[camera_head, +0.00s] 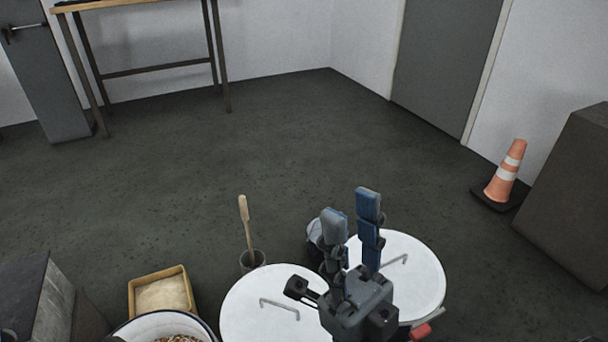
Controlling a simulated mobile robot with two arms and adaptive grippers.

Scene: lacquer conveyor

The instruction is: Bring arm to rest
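My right gripper (351,213) stands in the lower middle of the head view, fingers pointing up and away. Its two blue-padded fingers are apart, with nothing between them. It appears in front of two round white lids with wire handles, the left lid (245,305) and the right lid (425,275), and hides part of both. I cannot tell how far above them it is. A rounded grey object (314,232) shows partly behind the fingers. My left gripper does not show.
A wooden-handled tool (246,222) stands in a dark cup (252,262). Left of it are a yellow tray (133,299) of pale material and a white-rimmed bowl (150,321). A dark block stands at each side. A traffic cone (505,172) is at right.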

